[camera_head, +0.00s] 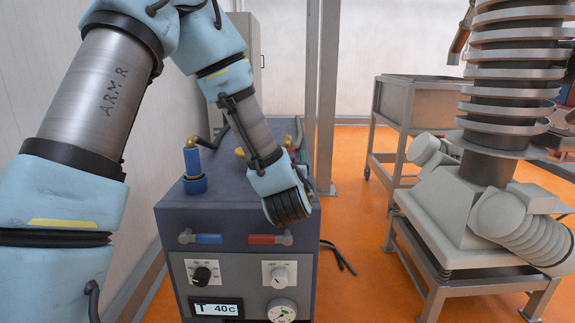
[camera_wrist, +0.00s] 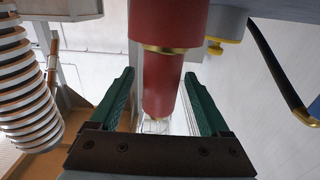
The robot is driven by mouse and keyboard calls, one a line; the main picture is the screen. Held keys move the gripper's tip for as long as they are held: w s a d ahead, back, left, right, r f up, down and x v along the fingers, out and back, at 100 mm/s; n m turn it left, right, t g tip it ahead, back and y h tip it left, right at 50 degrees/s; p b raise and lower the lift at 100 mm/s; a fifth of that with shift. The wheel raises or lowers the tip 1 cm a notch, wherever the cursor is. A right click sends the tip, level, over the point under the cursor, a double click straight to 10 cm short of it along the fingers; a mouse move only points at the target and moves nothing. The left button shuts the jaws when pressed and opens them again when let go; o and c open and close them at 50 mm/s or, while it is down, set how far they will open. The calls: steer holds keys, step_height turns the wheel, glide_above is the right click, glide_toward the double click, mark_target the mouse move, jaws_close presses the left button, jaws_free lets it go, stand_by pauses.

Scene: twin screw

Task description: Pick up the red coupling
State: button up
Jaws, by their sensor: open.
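The red coupling (camera_wrist: 163,88) shows in the wrist view as a red cylinder with a brass ring, wider above the ring and narrower below it. It comes in from the top edge, and its narrow part lies between the two green fingers of my gripper (camera_wrist: 158,74) in the picture. The fingers stand apart, with a visible gap on each side of the red body. I cannot tell how near it is in depth. In the head view my arm reaches over the dark blue machine (camera_head: 230,218).
A blue coupling (camera_head: 194,168) stands upright on the machine top, left of my arm. The machine front has a blue-handled valve (camera_head: 206,238), a red-handled valve (camera_head: 268,239), knobs and a gauge. A black hose (camera_wrist: 272,58) runs at the wrist view's right.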

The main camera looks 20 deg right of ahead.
steer(key=shift+x, duration=1.25)
jaws_close()
steer(key=shift+r, duration=0.1)
